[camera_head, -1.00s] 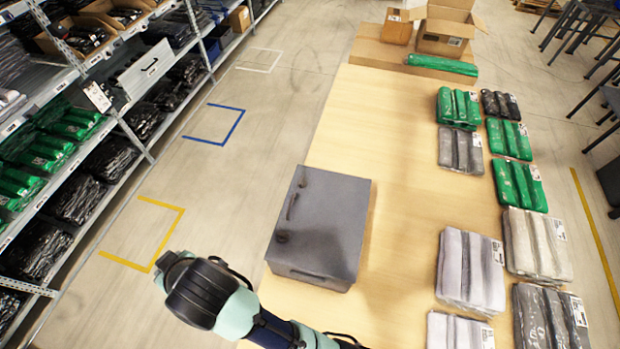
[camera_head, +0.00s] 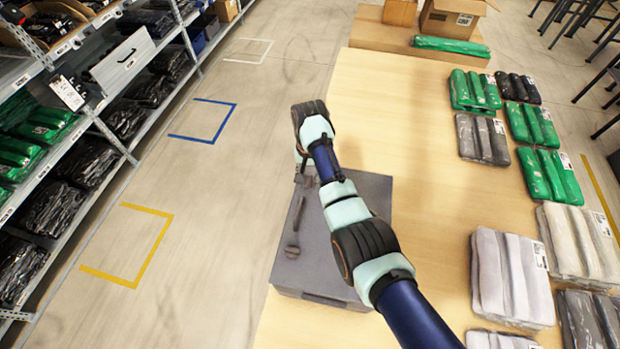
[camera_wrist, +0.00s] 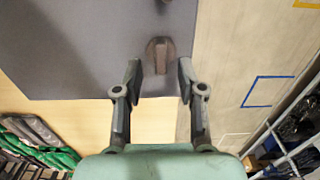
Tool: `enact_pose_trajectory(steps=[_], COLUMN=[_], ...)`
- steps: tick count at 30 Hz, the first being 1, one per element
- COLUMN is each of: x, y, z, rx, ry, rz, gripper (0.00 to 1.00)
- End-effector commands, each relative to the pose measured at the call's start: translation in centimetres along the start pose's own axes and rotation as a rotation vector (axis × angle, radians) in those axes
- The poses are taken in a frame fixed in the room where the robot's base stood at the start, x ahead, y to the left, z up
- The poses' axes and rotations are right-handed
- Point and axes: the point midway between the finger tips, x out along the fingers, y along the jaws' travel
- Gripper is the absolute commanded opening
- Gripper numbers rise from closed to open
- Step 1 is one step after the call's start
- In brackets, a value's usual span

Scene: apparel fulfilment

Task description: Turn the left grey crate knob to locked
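The grey crate (camera_head: 305,270) is a closed box on the wooden table. Along the left side of its top, in the head view, are a near knob (camera_head: 292,251) and a slim bar beyond it. My gripper (camera_wrist: 158,72) is open and empty in the wrist view. A brownish knob (camera_wrist: 160,55) on the crate face lies between and just beyond its fingertips, apparently not gripped. Another fitting (camera_wrist: 165,3) is cut off at the top edge. I cannot tell how far the knob is turned. In the head view my arm hides the crate's right part, and the gripper is hard to make out.
Bagged green, grey and white garments (camera_head: 510,275) line the table's right side. Cardboard boxes (camera_head: 452,18) stand at the far end. Shelving (camera_head: 100,125) runs along the left, across a clear floor aisle. The table (camera_head: 400,120) beyond the crate is bare.

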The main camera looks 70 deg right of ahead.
Motion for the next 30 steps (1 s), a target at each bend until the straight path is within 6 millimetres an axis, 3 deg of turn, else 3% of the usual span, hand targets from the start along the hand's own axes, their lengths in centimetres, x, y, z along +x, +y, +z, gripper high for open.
enact_pose_trajectory(steps=[3,6,14,21,30], x=[2.0,2.8,2.9,2.9,2.9], y=[0.0,0.0,-0.1,-0.1,-0.1], z=[0.0,0.0,0.0,0.0,0.0], rx=[-0.001,-0.001,-0.001,-0.002,-0.008], ry=[-0.001,0.0,0.001,0.002,0.001], rz=[0.0,0.0,-0.001,-0.001,-0.001], gripper=[0.4,0.4,0.4,0.01,0.0])
